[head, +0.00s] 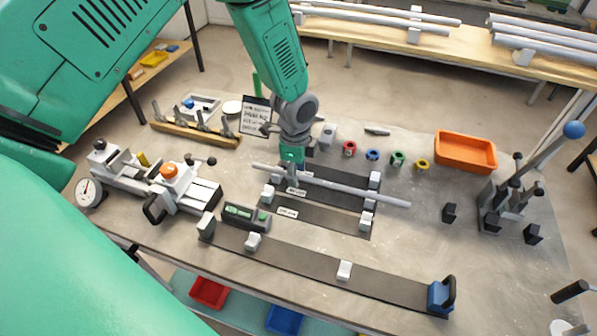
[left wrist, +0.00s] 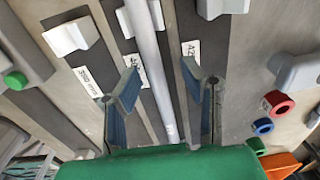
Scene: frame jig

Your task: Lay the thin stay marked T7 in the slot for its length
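A long thin grey stay (head: 345,188) lies lengthwise over the dark slot strips at the middle of the bench. No T7 mark is readable on it. My left gripper (head: 291,178) is above its left part. In the left wrist view my gripper (left wrist: 165,82) is open, with the stay (left wrist: 150,60) passing between its fingers, a gap on each side. I cannot tell whether the stay rests in the white cradles. My right gripper is not in view.
A longer dark strip (head: 310,264) with white cradles and a blue end stop (head: 440,297) runs along the front. A clamp fixture with a dial (head: 89,192) stands left. Coloured rings (head: 372,155), an orange bin (head: 465,152) and a lever press (head: 505,200) are right.

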